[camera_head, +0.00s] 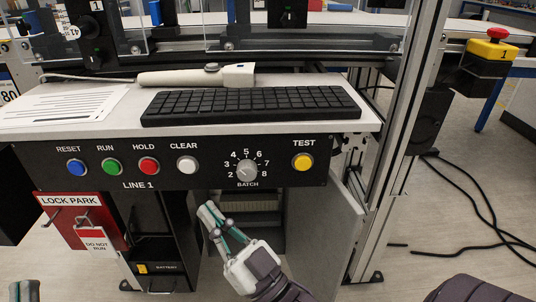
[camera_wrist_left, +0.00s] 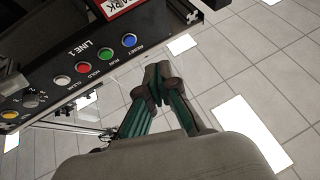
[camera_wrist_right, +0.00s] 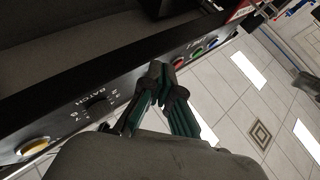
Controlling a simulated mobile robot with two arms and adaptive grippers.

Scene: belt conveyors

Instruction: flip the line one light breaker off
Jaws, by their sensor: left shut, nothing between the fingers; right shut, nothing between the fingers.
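No breaker marked as the line one light can be made out in any view. Below the LINE 1 control panel (camera_head: 130,176) is an open cabinet bay with a pale ribbed strip (camera_head: 262,205) inside; it is partly in shadow, and any switches or labels on it cannot be read. My right gripper (camera_head: 208,212) is shut and empty, its fingertips just below the panel at the left side of this bay. My left gripper (camera_head: 24,288) shows only at the bottom left corner of the head view; in the left wrist view (camera_wrist_left: 157,75) its fingers are shut and empty.
An open grey door (camera_head: 325,235) stands right of the bay. Left of it are a battery compartment (camera_head: 160,268) and a red LOCK PARK board (camera_head: 70,212) with a hanging tag. Keyboard (camera_head: 250,104) and scanner (camera_head: 195,76) lie on the shelf above. Cables (camera_head: 470,215) cross the right floor.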

